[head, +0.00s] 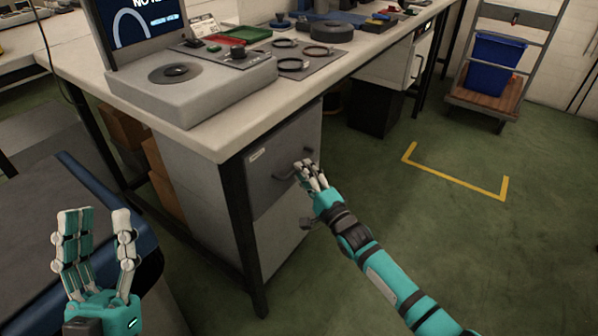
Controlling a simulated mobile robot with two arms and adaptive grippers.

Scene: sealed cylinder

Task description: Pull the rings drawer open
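The grey drawer (268,182) with a small white label sits under the workbench, its front flush with the cabinet. I cannot read the label. Its dark bar handle (284,176) shows partly. My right gripper (304,165) is at the right end of this handle, its fingers close around or against it. I cannot tell whether they are shut on the bar. My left gripper (97,218) is open, empty and pointing up at the lower left, well away from the drawer.
The workbench (85,70) carries a grey machine (190,92) with a screen, and several rings and trays. A lower drawer (285,235) is below. A blue bin (494,65) stands on a trolley at the back right. Green floor (400,235) is clear before the drawer.

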